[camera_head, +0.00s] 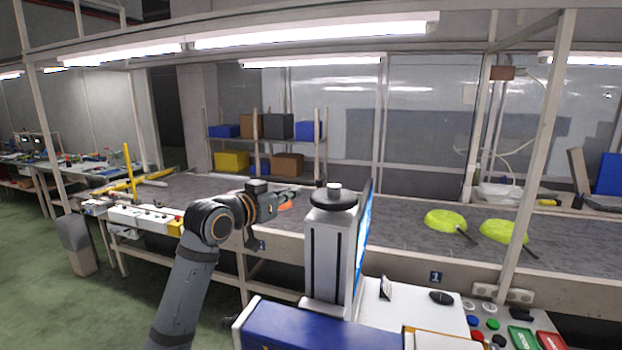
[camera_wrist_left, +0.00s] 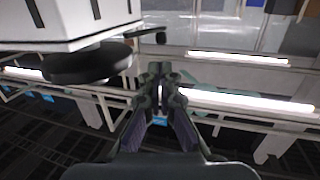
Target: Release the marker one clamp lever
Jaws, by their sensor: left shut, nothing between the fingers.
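Two small dark plates that read as the numeral 1 sit on the conveyor's front side: one (camera_head: 262,245) below my left gripper, partly beside my arm, and one (camera_head: 436,277) further right. I cannot make out a clamp lever clearly; a small orange piece (camera_head: 286,206) shows just behind my left gripper, and I cannot tell what it is. My left gripper (camera_head: 291,194) is over the near part of the conveyor, shut and empty. Its closed fingers (camera_wrist_left: 160,88) also show in the left wrist view, touching nothing visible. My right gripper is out of view.
A grey column with a black disc (camera_head: 334,198) stands close to the right of my left gripper. Frame posts (camera_head: 540,150) rise at the right. A control panel with coloured buttons (camera_head: 493,324) is at lower right.

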